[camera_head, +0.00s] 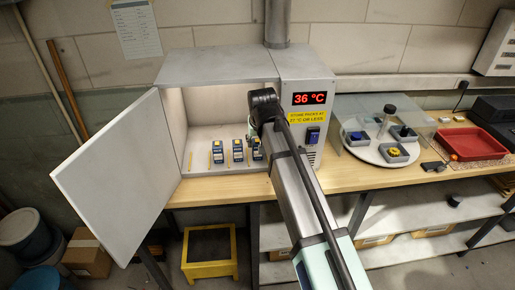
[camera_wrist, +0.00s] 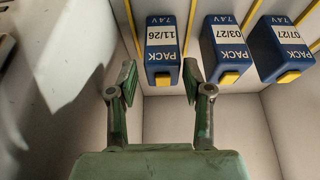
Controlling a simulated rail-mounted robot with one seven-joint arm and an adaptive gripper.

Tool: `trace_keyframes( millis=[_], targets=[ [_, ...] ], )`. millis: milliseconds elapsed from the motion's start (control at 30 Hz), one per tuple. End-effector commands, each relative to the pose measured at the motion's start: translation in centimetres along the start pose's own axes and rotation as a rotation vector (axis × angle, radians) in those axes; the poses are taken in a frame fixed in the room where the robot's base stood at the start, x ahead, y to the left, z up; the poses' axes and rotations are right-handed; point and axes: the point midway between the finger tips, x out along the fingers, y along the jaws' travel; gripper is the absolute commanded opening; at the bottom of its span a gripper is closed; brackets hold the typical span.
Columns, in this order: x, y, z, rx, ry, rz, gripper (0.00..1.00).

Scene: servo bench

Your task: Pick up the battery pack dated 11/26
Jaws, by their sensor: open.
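The battery pack dated 11/26 (camera_wrist: 162,52) is blue with a white label and a yellow tab. In the wrist view it lies between and just beyond the fingertips of my gripper (camera_wrist: 160,80). The fingers are open, one on each side, with a gap visible at each side of the pack. The pack dated 03/27 (camera_wrist: 226,48) and the pack dated 07/27 (camera_wrist: 281,46) are to its right. In the head view, the rightmost pack (camera_head: 257,152) is partly hidden by my arm, and my fingers are hard to make out there.
The packs stand in an open cabinet (camera_head: 222,65) with yellow dividers between them. Its door (camera_head: 115,160) is swung out to the left. The cabinet display (camera_head: 309,98) reads 36 °C. A round tray (camera_head: 372,152) and red bin (camera_head: 472,143) are to the right.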

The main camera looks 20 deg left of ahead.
Motion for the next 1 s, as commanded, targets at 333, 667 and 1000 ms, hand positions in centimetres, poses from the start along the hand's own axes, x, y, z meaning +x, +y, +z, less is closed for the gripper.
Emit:
trace_keyframes(
  millis=[333, 667, 1000],
  targets=[
    [2.0, -0.2, -0.2, 0.0, -0.002, 0.001, 0.5],
    [5.4, -0.3, -0.2, 0.0, -0.001, 0.0, 0.5],
    [5.5, -0.3, -0.2, 0.0, 0.0, 0.0, 0.04]
  ],
)
